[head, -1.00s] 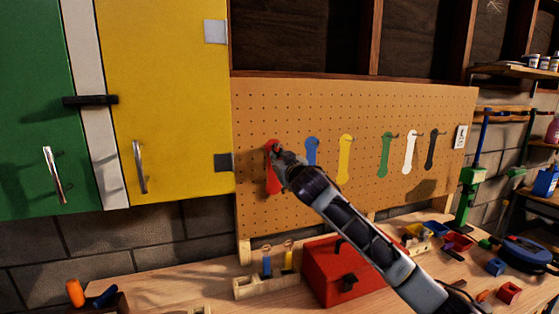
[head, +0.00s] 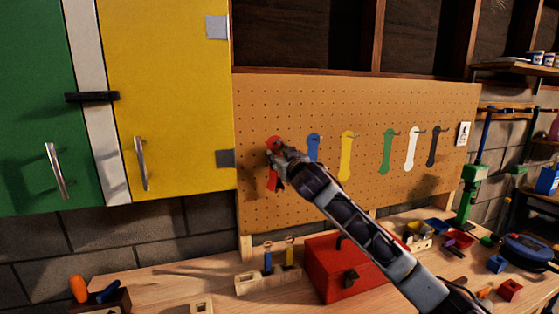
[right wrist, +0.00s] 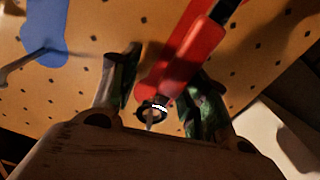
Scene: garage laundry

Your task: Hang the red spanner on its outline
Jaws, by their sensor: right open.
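The pegboard (head: 300,205) carries a row of coloured spanner outlines with hooks. My right gripper (head: 276,158) is at the red outline (head: 273,141), the leftmost one, and covers much of it. In the right wrist view the red spanner (right wrist: 198,45) lies against the board, its metal ring end (right wrist: 152,110) at a hook tip. The open right gripper (right wrist: 160,95) has one finger on each side of the spanner's ring end, with gaps visible. Whether the ring is fully around the hook is hard to tell. My left gripper is not in view.
The blue outline (head: 313,147) and yellow outline (head: 346,158) are just right of my gripper. A yellow cabinet (head: 165,80) stands to the left. Below, the workbench holds a red toolbox (head: 335,280), a wooden rack (head: 262,283) and small bins (head: 437,227).

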